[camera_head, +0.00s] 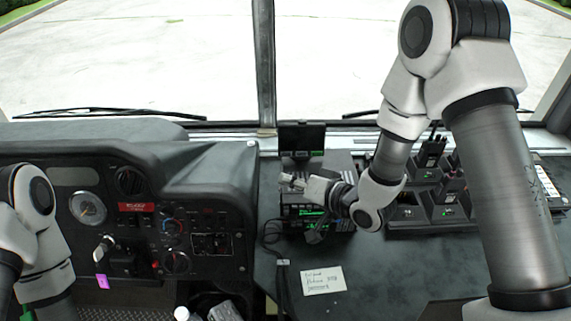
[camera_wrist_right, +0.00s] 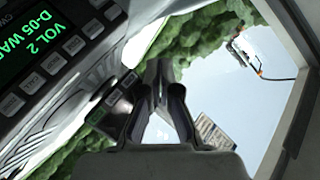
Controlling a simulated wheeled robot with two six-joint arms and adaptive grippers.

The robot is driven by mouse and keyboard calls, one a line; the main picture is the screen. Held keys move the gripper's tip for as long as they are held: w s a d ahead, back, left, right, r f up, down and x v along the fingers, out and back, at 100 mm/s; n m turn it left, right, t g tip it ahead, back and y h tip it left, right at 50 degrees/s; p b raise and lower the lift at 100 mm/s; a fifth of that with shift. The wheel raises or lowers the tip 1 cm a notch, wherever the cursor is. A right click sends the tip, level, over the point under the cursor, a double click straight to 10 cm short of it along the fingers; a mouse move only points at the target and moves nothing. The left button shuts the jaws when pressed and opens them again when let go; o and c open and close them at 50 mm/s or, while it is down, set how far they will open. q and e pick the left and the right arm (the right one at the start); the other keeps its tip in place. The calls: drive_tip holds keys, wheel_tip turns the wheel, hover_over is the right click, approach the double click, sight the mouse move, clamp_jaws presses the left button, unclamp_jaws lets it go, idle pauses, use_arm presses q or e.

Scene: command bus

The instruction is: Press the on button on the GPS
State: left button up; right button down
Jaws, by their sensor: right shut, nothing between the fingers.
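A small dark-screened unit (camera_head: 302,137), which looks like the GPS, stands upright at the back of the dash below the windshield's centre post. A small green-lit strip shows at its lower edge. My right gripper (camera_head: 287,181) is shut and empty, in front of and below that screen, over the stacked radio units. In the right wrist view its fingertips (camera_wrist_right: 158,68) meet, with a dark panel with a small green light (camera_wrist_right: 120,108) to their left. I cannot tell whether this panel is the GPS. The on button cannot be made out. My left gripper is out of view.
Radio units with green displays (camera_head: 312,212) sit under my right gripper; one radio's display (camera_wrist_right: 35,50) fills the wrist view's upper left. Handheld radios in chargers (camera_head: 440,213) stand to the right. A paper note (camera_head: 323,280) lies in front. The instrument panel (camera_head: 205,215) is left.

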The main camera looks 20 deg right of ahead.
sight(289, 169)
drive_tip(key=shift+s+r, duration=0.35)
drive_tip(key=shift+w+d+f, duration=0.1)
drive_tip(key=shift+w+f, duration=0.1)
drive_tip(key=shift+w, duration=0.25)
drive_tip(key=w, duration=0.2)
drive_tip(key=w+d+f, duration=0.1)
drive_tip(key=w, duration=0.1)
drive_tip(key=w+d+f, duration=0.1)
drive_tip(key=w, duration=0.2)
drive_tip(key=shift+w+b, duration=0.1)
drive_tip(key=shift+b, duration=0.25)
drive_tip(key=shift+w+d, duration=0.1)
drive_tip(key=shift+w, duration=0.05)
drive_tip(key=shift+w, duration=0.1)
idle(0.4)
drive_tip(key=shift+w+d, duration=0.1)
drive_tip(key=shift+w, duration=0.2)
drive_tip(key=shift+w+d+f, duration=0.1)
drive_tip(key=shift+w, duration=0.2)
idle(0.7)
drive_tip(key=shift+s+a+r, duration=0.2)
drive_tip(key=shift+s+a, duration=0.05)
drive_tip(key=shift+s, duration=0.45)
